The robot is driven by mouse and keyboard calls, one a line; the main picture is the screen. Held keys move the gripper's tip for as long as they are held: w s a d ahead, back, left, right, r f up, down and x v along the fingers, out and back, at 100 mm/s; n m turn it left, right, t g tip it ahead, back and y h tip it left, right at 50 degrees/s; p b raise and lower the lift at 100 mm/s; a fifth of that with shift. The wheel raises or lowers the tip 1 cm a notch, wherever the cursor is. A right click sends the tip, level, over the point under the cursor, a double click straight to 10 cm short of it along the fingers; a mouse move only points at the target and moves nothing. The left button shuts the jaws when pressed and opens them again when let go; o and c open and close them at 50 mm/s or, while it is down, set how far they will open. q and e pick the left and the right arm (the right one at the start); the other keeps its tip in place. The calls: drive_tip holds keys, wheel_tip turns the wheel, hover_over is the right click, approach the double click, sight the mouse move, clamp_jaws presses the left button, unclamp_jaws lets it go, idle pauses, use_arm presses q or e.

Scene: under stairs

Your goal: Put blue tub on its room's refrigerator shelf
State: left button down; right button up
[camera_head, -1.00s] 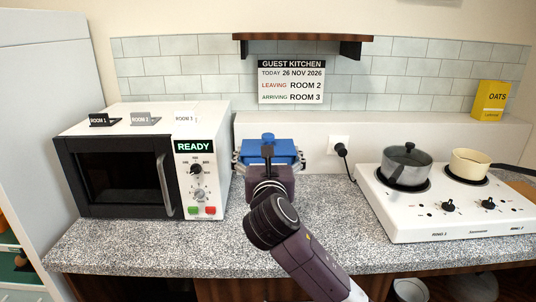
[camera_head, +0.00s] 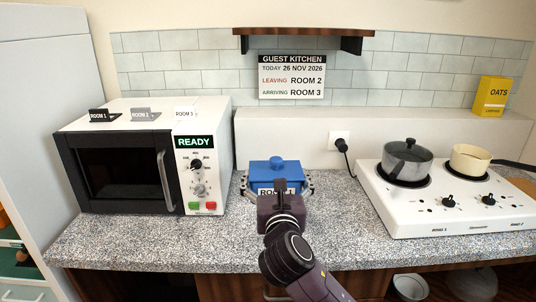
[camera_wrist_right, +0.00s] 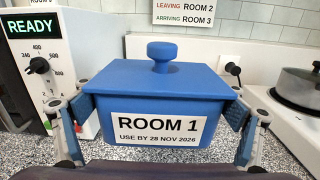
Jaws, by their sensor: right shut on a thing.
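The blue tub (camera_head: 272,170) has a lid with a round knob. Its front label reads ROOM 1, USE BY 28 NOV 2026 in the right wrist view (camera_wrist_right: 160,82). My right gripper (camera_head: 277,184) is shut on the tub, one finger on each side. The tub is upright over the counter, right of the microwave; I cannot tell whether its base touches the counter. A tall pale cabinet (camera_head: 38,120), possibly the refrigerator, stands at the far left, with shelves at the lower left edge; no room labels show there. My left gripper is not in view.
The microwave (camera_head: 120,165) bears room cards on top. A stove (camera_head: 450,215) with two pots stands at the right. A plug and cord (camera_head: 342,146) are on the ledge wall. The speckled counter (camera_head: 130,238) is clear in front. A wooden shelf (camera_head: 290,32) is above.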

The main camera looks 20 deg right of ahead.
drive_tip(key=s+f+n+y, duration=0.1)
drive_tip(key=s+f, duration=0.3)
drive_tip(key=s, duration=0.3)
drive_tip(key=s+a+f+n+y, duration=0.1)
drive_tip(key=s+f+y, duration=0.1)
drive_tip(key=s+f, duration=0.2)
drive_tip(key=s+a+f+n+y, duration=0.1)
drive_tip(key=s+f, duration=0.2)
drive_tip(key=s, duration=0.6)
drive_tip(key=shift+s+f+y, duration=0.35)
drive_tip(key=shift+f+y, duration=0.05)
